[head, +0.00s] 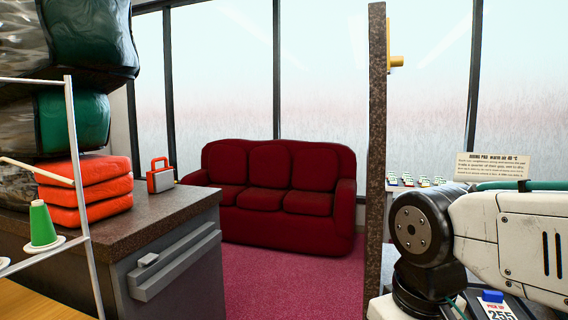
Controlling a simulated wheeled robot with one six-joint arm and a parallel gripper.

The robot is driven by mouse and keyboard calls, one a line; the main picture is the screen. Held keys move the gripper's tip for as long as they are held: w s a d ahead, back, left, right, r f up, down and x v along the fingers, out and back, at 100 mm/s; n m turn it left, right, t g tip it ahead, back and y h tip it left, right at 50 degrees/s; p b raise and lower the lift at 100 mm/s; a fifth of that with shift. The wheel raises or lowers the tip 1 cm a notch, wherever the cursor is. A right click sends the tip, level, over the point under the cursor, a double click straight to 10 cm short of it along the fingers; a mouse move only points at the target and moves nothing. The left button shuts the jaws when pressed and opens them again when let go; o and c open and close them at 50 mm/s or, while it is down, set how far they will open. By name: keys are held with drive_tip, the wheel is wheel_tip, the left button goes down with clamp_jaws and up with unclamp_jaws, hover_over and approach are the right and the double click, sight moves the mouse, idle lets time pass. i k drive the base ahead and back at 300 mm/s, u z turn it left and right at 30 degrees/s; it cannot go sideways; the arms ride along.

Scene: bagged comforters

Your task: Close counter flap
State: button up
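The counter flap (377,130) appears to be the tall, thin, speckled brown panel standing upright, seen nearly edge-on right of centre. A yellow fitting, perhaps a handle (396,62), sticks out from its right side near the top. The gap between the counters is open, with pink carpet (290,285) showing through. The left counter (165,212) has a matching speckled top and a grey bar-like fitting (178,262) on its end face. My arm crosses the lower right, in front of the right counter. My gripper is out of view.
Bagged comforters (75,130) and folded orange items (85,190) are stacked on the left behind a metal rack (80,190). A red and grey case (160,176) sits on the left counter. A red sofa (280,190) stands beyond the gap. A sign (492,166) stands at right.

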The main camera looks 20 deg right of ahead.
sight(376, 54)
drive_tip(key=u, duration=1.55)
drive_tip(key=k, duration=0.85)
drive_tip(key=z, duration=1.9)
drive_tip(key=i, duration=0.15)
drive_tip(key=u, duration=0.35)
